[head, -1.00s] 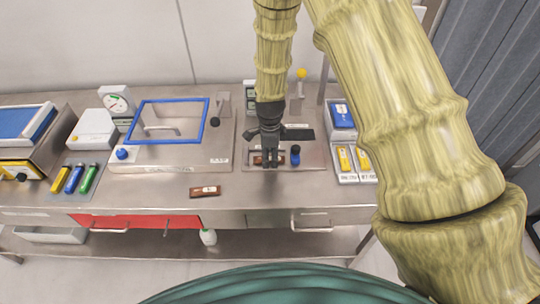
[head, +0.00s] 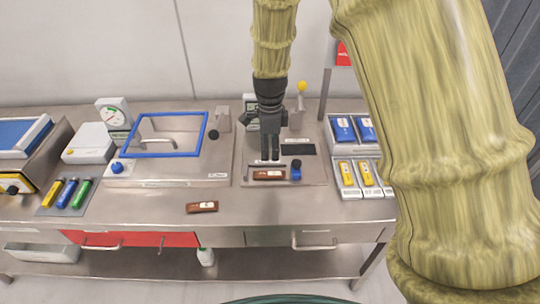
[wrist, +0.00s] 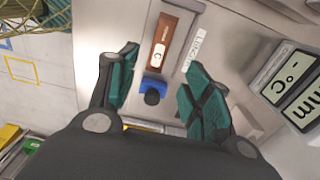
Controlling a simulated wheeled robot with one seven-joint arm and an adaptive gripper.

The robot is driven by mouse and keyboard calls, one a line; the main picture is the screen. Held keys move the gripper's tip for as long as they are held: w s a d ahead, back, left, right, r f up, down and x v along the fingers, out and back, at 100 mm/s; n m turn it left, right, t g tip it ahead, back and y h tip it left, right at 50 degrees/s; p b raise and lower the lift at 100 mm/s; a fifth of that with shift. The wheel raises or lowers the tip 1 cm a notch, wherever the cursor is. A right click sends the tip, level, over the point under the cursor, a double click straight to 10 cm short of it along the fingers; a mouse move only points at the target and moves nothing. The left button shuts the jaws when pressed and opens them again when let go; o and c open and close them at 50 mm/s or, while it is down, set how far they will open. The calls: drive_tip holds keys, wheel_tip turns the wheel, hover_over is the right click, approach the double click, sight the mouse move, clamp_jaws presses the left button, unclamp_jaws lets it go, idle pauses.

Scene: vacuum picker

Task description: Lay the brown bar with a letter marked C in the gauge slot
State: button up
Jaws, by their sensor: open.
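A brown bar (head: 269,175) with a white label lies at the gauge station (head: 312,172), beside a blue block with a black knob (head: 296,170). In the wrist view the brown bar (wrist: 165,36) shows a letter C on its label. It appears to lie flat along a pale slot, its near end close to the blue block (wrist: 152,85). A second brown bar (head: 202,207) lies on the bench front; its letter is too small to read. My gripper (head: 270,157) is open and empty, above and behind the bar. Its fingers (wrist: 158,75) stand apart in the wrist view.
A blue-framed basin (head: 163,134) stands left of the gauge station. Trays with blue bars (head: 345,130) and yellow bars (head: 347,174) are at the right. Several coloured bars lie on a mat (head: 50,207) at the left. A display (wrist: 288,72) stands near my gripper.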

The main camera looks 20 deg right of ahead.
drive_tip(key=shift+r, duration=0.6)
drive_tip(key=shift+r, duration=0.1)
